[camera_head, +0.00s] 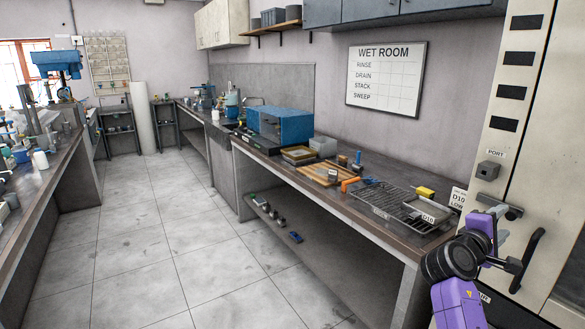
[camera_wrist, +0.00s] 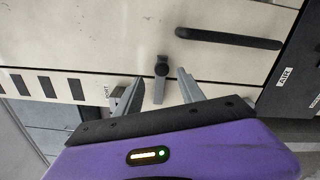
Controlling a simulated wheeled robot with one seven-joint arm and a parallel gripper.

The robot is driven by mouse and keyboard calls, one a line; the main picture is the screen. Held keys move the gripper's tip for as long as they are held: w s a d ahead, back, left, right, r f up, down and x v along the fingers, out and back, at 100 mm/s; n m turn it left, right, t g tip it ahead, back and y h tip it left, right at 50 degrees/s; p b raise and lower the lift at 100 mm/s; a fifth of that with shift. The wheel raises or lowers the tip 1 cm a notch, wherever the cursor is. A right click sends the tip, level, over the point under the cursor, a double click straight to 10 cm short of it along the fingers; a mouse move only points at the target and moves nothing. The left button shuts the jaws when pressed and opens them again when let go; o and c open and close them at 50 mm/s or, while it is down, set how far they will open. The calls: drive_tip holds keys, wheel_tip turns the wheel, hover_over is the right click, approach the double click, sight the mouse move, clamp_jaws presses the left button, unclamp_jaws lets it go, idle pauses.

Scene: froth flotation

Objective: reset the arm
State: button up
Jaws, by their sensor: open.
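My purple and black arm reaches up at the lower right of the head view, in front of a cream cabinet (camera_head: 512,110). My gripper (camera_wrist: 158,88) shows in the wrist view with its two grey fingers spread apart and nothing held between them. A small dark latch (camera_wrist: 161,70) on the cabinet's front lies beyond and between the fingertips in that picture; I cannot tell whether the fingers touch it. In the head view the gripper's fingers are mostly hidden by the wrist.
A long bench (camera_head: 340,196) with a wire rack (camera_head: 385,201), a blue machine (camera_head: 281,124) and trays runs left of my arm. A dark handle (camera_head: 527,260) sticks out from the cabinet close to the wrist. The tiled floor (camera_head: 165,240) is clear.

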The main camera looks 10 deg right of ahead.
drive_tip(key=w+a+r+m+t+y, duration=0.1)
drive_tip(key=w+a+r+t+y, duration=0.1)
drive_tip(key=w+a+r+t, duration=0.15)
drive_tip(key=s+a+f+m+t+y, duration=0.1)
drive_tip(key=s+a+f+t+y, duration=0.3)
drive_tip(key=a, duration=0.3)
drive_tip(key=s+a+f+m+t+y, duration=0.1)
drive_tip(key=s+a+f+y, duration=0.1)
drive_tip(key=s+a+f, duration=0.3)
drive_tip(key=s+a+f+t+y, duration=0.25)
drive_tip(key=a+f, duration=0.25)
drive_tip(key=a, duration=0.3)
drive_tip(key=s+a+f+m+g+y, duration=0.1)
drive_tip(key=s+a, duration=0.4)
drive_tip(key=s, duration=0.7)
drive_tip(key=s+a+f+m+g+y, duration=0.1)
drive_tip(key=s+a+f+m+y, duration=0.1)
drive_tip(key=s, duration=1.1)
drive_tip(key=s+a+f+m+g+y, duration=0.1)
drive_tip(key=s+a+f+m+y, duration=0.1)
drive_tip(key=s+a, duration=0.5)
drive_tip(key=s+y, duration=0.1)
drive_tip(key=s, duration=0.5)
drive_tip(key=shift+a+f, duration=0.3)
drive_tip(key=shift+a, duration=0.05)
drive_tip(key=shift+s, duration=0.1)
